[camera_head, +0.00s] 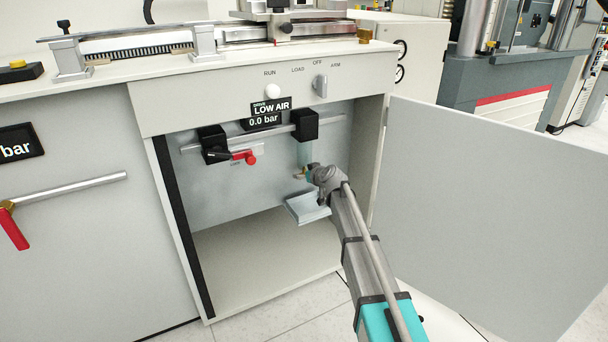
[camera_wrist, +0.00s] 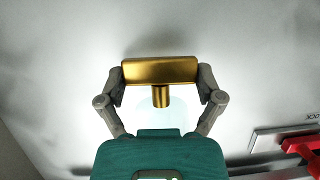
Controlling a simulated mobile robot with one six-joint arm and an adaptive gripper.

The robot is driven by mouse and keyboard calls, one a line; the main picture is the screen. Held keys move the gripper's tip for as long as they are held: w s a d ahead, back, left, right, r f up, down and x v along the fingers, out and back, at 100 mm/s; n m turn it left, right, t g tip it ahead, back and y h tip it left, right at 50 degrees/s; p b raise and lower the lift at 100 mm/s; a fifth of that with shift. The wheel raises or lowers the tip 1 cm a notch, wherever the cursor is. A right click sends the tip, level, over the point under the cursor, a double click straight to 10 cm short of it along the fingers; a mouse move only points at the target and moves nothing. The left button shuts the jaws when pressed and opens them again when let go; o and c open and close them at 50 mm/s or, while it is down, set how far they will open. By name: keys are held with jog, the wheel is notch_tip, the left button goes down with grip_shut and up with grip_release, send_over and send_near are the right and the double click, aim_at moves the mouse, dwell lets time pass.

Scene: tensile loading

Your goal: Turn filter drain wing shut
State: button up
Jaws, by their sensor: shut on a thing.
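The filter drain wing (camera_wrist: 160,71) is a flat brass bar on a short brass stem. In the wrist view it lies level across the picture. My gripper (camera_wrist: 160,74) has one finger at each end of the wing and is shut on it. In the head view my gripper (camera_head: 308,173) is inside the open cabinet, under the right black block, at the lower end of the pale clear filter bowl (camera_head: 304,152). There the wing is mostly hidden by my gripper.
A grey tray (camera_head: 306,207) is just below my gripper. The open cabinet door (camera_head: 480,210) stands to the right. The panel above has a selector knob (camera_head: 320,86) and a display reading LOW AIR 0.0 bar (camera_head: 265,113).

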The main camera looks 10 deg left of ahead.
jog(key=shift+m+h, duration=0.3)
jog(key=o, duration=0.9)
jog(key=shift+c, duration=0.2)
jog(key=s+d+r+m+g+h+p, duration=0.1)
jog(key=s+d+m+g+h+p, duration=0.25)
jog(key=s+d, duration=0.8)
jog(key=s+d+m+g+h+p, duration=0.15)
jog(key=s+d+g+p, duration=0.4)
jog(key=s, duration=1.15)
jog(key=s+d+r+m+g+h+p, duration=0.1)
jog(key=s+d+m+g+h+p, duration=0.3)
jog(key=s+d, duration=0.85)
notch_tip(320, 180, up, 38)
jog(key=a+n+t+y+p, duration=0.1)
jog(key=a+n+t+p, duration=0.1)
jog(key=p, duration=3.6)
jog(key=shift+s+f+y, duration=0.25)
jog(key=shift+y, duration=0.05)
